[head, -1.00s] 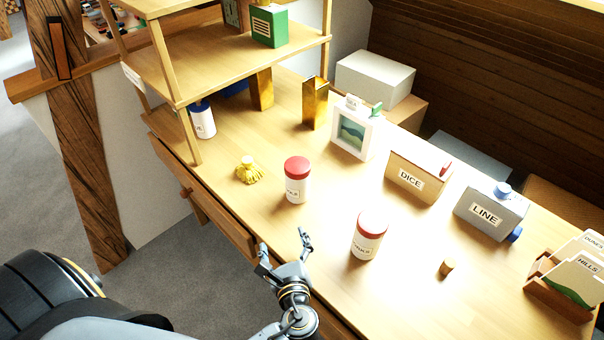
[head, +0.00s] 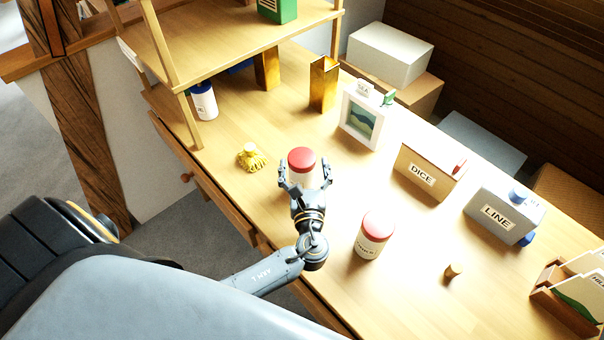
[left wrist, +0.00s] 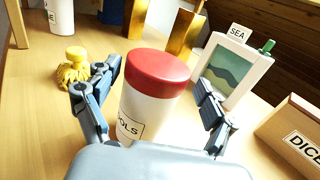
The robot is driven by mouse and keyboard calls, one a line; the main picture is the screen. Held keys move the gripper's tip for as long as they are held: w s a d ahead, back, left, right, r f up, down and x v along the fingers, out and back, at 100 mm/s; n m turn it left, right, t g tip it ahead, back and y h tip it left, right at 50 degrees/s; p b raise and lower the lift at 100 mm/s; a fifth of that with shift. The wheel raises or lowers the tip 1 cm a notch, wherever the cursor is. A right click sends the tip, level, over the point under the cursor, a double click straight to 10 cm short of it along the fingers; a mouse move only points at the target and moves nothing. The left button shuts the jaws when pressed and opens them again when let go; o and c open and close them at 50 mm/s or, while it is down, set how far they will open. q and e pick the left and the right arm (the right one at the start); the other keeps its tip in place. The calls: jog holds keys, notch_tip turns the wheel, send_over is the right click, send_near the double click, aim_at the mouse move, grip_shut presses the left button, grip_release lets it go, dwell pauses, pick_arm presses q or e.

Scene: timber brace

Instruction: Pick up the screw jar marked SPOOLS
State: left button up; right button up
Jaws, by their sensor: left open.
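The white screw jar with a red lid (head: 301,159) stands upright on the wooden desk. My left gripper (head: 305,176) is open, with one finger on each side of the jar. In the left wrist view the fingers (left wrist: 158,78) flank it with a visible gap on the right; contact on the left is unclear. My right gripper is not in view.
A second red-lidded jar (head: 374,236) stands to the right, nearer the desk's front edge. A yellow tasselled object (head: 252,158) lies to the left. A picture frame (head: 362,119), a DICE box (head: 428,172) and a LINE box (head: 503,214) stand behind. A shelf (head: 205,45) rises at left.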

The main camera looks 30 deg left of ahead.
aim_at(301, 149)
pick_arm(q)
jog(key=shift+w+a+r+p, duration=0.55)
jog(key=shift+w+a, duration=0.15)
jog(key=shift+w, duration=0.1)
jog(key=shift+x, duration=1.2)
jog(key=shift+w+a+f, duration=0.2)
jog(key=shift+w+f, duration=0.05)
jog(key=shift+w, duration=0.05)
jog(key=shift+s, duration=0.1)
jog(key=shift+c, duration=0.4)
jog(key=c, duration=1.6)
jog(key=shift+c, duration=0.4)
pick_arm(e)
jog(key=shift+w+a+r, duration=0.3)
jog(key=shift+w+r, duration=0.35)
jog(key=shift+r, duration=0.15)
pick_arm(q)
grip_shut()
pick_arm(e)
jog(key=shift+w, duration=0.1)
